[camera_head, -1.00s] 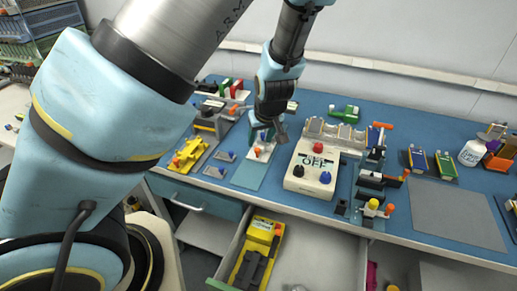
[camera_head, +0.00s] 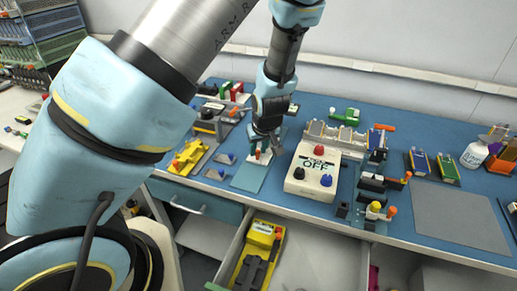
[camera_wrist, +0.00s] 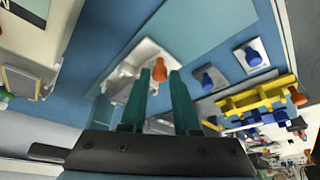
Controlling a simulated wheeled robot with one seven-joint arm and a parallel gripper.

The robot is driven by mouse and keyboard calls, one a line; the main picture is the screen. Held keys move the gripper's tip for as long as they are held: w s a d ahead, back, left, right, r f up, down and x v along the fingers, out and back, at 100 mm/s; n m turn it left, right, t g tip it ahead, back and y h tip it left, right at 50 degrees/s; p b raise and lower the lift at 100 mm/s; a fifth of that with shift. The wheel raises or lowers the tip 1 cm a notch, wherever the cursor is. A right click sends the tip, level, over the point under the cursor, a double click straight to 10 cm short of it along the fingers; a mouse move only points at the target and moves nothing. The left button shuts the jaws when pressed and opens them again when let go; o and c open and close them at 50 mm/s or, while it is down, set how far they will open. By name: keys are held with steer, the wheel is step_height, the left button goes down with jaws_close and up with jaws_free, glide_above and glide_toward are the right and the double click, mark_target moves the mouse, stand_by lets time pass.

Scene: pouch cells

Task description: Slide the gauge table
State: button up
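A pale plate (camera_wrist: 143,52) with an upright orange knob (camera_wrist: 160,68) looks like the gauge table; it sits at the far end of a light blue strip (camera_wrist: 188,38). In the head view the strip (camera_head: 250,178) runs toward the bench's front edge, and the knob (camera_head: 258,155) shows at my gripper (camera_head: 263,149). In the wrist view my gripper (camera_wrist: 158,74) is open, with its two dark teal fingers on either side of the knob. I cannot tell whether either finger touches it. My gripper partly hides the plate in the head view.
A white box (camera_head: 311,170) marked OFF, with red, black and blue buttons, stands right of the strip. Yellow fixtures (camera_head: 188,157) and small blue-knobbed plates (camera_head: 225,159) lie to its left. An open drawer (camera_head: 310,259) holds a yellow device (camera_head: 257,255). A grey mat (camera_head: 455,212) is bare.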

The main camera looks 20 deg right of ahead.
jaws_close()
stand_by(1.0)
